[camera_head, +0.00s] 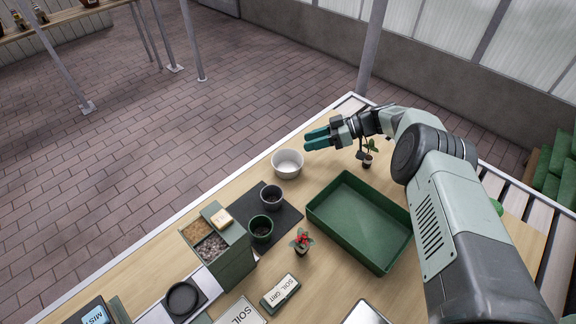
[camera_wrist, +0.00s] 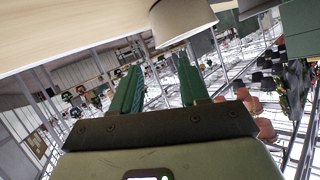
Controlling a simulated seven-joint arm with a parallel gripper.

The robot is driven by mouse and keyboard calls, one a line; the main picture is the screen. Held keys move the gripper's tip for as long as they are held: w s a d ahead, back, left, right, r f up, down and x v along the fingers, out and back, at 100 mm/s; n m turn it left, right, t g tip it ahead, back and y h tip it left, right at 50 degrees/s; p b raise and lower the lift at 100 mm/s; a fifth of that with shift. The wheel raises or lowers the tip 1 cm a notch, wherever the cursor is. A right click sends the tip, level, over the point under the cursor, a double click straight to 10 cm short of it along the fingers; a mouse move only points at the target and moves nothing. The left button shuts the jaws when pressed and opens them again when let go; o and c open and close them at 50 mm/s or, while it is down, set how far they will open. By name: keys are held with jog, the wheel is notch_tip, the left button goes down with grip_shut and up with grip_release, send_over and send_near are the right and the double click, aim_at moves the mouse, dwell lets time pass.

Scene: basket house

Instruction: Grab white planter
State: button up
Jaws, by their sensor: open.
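The white planter (camera_head: 287,168) is a round, empty-looking white bowl standing upright near the table's far-left edge. My gripper (camera_head: 307,140) has two green fingers and is open and empty. In the head view it is just beyond and right of the planter, apparently above table height. Nothing is between the fingers. The exact gap to the planter is hard to tell.
A green tray (camera_head: 345,235) lies right of the planter. Two dark pots (camera_head: 271,198) stand on a black mat (camera_head: 290,212) in front. A small potted plant (camera_head: 368,152) stands near my wrist, and a red-flowered plant (camera_head: 301,241) left of the tray. A green box (camera_head: 228,262) is nearer.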

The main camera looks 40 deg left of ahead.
aim_at(282, 153)
jog(key=shift+s+a+f, duration=0.2)
jog(key=shift+s+f, duration=0.25)
jog(key=shift+f, duration=0.2)
jog(key=shift+x, duration=2.4)
grip_shut()
